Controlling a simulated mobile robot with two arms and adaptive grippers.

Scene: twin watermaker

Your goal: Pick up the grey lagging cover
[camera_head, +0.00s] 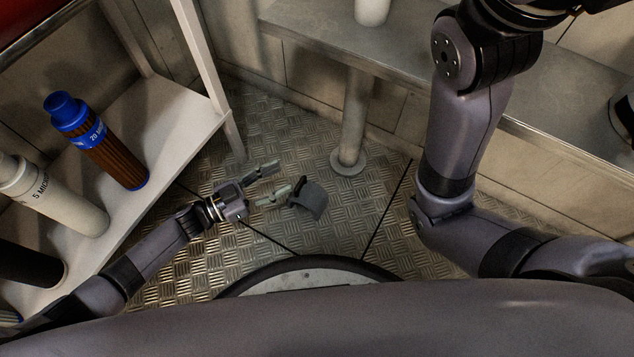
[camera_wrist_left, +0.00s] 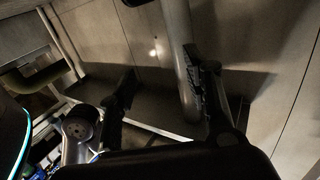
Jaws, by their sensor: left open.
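The grey lagging cover (camera_head: 311,199) is a small, dark grey curved shell low over or on the tread-plate floor, in the middle of the head view. My left gripper (camera_head: 272,184) is open just to its left. Its lower finger reaches close to the cover's left edge; I cannot tell whether they touch. The left wrist view shows the two spread fingers of my left gripper (camera_wrist_left: 167,94), with nothing clearly held between them. I cannot make out the cover there. My right arm comes in from the right, but its gripper is outside the view.
A white shelf (camera_head: 178,112) at left holds a blue-capped brown filter (camera_head: 103,150) and a white filter cartridge (camera_head: 62,205). A bench (camera_head: 400,65) on a round metal leg (camera_head: 354,120) stands behind the cover. Floor right of the cover is clear.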

